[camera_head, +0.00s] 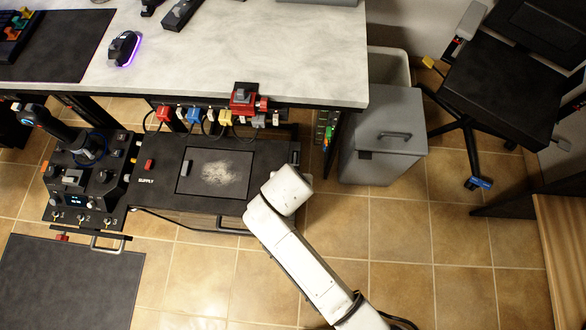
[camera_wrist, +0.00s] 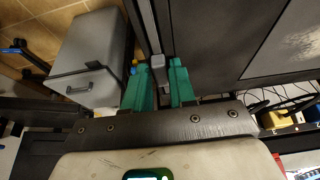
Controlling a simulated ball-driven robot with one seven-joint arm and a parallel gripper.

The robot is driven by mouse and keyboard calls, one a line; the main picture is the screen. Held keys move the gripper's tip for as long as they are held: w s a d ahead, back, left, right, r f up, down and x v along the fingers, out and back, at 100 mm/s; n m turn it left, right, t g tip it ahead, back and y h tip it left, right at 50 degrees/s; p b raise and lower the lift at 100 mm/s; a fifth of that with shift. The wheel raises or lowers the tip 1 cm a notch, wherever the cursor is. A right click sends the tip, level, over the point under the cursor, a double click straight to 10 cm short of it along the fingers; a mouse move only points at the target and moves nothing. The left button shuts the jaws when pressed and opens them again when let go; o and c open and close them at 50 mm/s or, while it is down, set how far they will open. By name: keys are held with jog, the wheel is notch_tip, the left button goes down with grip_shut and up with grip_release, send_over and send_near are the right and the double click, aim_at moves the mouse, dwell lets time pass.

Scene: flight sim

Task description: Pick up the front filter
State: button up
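A black unit marked SUPPLY (camera_head: 160,205) sits under the desk. A framed dark panel with a pale dusty patch (camera_head: 222,172) is set in its top; this looks like the filter, but I cannot be certain. Part of the dusty panel also shows at the right of the wrist view (camera_wrist: 298,50). A small grey tab (camera_head: 187,167) is at the panel's left edge. In the wrist view, my gripper (camera_wrist: 167,72) has its two green fingers apart, with a grey block (camera_wrist: 157,60) at the fingertips, not clearly gripped. In the head view my white arm hides the gripper.
The desk edge (camera_head: 300,100) overhangs the unit's back, with a row of coloured plugs (camera_head: 200,115) beneath. A grey bin (camera_head: 385,140) stands to the right, a chair (camera_head: 510,90) beyond it. A control panel (camera_head: 85,185) is at left. Tiled floor in front is open.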

grip_shut()
jog(key=shift+r, duration=0.1)
dwell(0.3)
notch_tip(320, 180, up, 18)
jog(key=p, duration=0.2)
dwell(0.6)
